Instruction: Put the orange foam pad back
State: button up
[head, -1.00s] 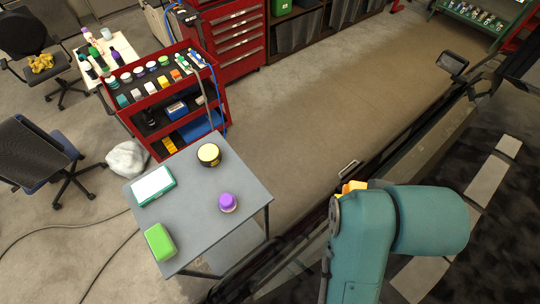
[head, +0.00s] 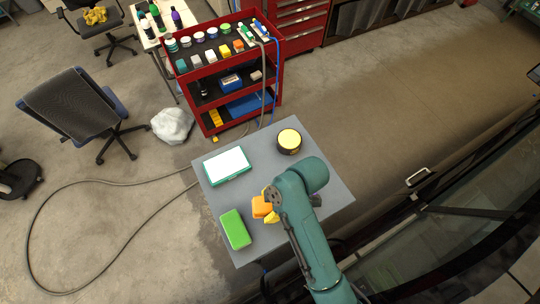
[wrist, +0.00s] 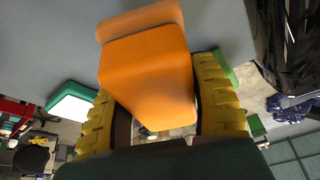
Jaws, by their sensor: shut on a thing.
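The orange foam pad (head: 261,207) is held in my gripper (head: 268,208), over the front middle of the grey table (head: 222,196). In the wrist view the pad (wrist: 150,75) sits between the two yellow fingers of my gripper (wrist: 155,90), which are shut on its sides. A duller orange band shows beyond the pad's far end; I cannot tell whether it is a reflection. I cannot tell whether the pad touches the tabletop. A green block (head: 235,229) lies just left of the pad.
A white-topped green case (head: 227,165) and a yellow-topped black tin (head: 289,141) stand at the table's back. A purple thing (head: 316,200) is mostly hidden by my arm. A red cart (head: 273,85) with several bottles and blocks stands behind. A car (head: 460,215) is at right.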

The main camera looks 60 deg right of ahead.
notch_tip(320, 180, down, 6)
jog(key=shift+f, duration=0.1)
jog(key=o, duration=1.1)
jog(key=shift+f, duration=0.1)
jog(key=shift+d+r, duration=0.2)
jog(key=shift+r, duration=0.3)
jog(key=p+v, duration=0.1)
jog(key=v, duration=1)
jog(key=shift+s+r, duration=0.1)
jog(key=shift+r, duration=0.05)
